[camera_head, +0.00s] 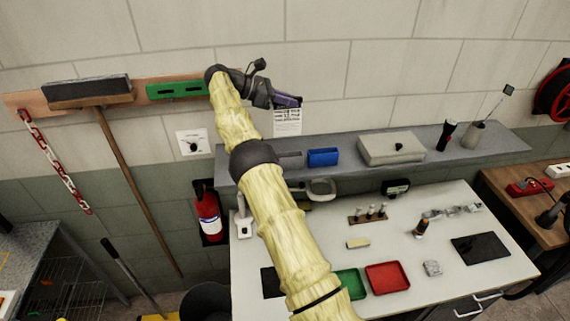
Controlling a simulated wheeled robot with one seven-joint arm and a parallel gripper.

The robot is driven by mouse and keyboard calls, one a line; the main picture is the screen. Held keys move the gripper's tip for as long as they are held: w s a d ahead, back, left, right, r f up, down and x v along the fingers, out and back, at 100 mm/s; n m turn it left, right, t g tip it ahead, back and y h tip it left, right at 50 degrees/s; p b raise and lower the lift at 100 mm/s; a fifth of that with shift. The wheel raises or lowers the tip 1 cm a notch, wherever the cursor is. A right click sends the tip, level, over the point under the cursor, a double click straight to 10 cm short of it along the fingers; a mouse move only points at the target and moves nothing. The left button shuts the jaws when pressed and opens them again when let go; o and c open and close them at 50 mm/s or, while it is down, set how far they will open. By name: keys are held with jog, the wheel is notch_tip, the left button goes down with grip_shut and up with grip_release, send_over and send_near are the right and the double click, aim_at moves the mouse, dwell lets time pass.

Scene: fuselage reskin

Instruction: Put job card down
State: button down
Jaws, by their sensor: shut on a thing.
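The job card (288,124) is a small white sheet with dark print. It hangs upright just below the fingertips of my gripper (290,101), in front of the pale block wall above the grey shelf. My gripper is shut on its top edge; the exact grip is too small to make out. My yellow-sleeved arm reaches up across the middle of the view and hides part of the shelf and bench.
The grey shelf (445,146) carries a blue bin (323,157), a beige case (391,148) and a black torch (446,135). The white bench (440,262) below holds a red tray (387,278), a green tray (350,283) and a black mat (480,248). A fire extinguisher (208,212) hangs left.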

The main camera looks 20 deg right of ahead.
aim_at(287, 127)
jog(key=shift+s+r, duration=0.1)
jog(key=shift+s, duration=0.15)
jog(key=shift+w+f, duration=0.15)
jog(key=shift+f, duration=2.85)
jog(key=shift+f+p, duration=0.85)
jog(key=shift+f, duration=1.25)
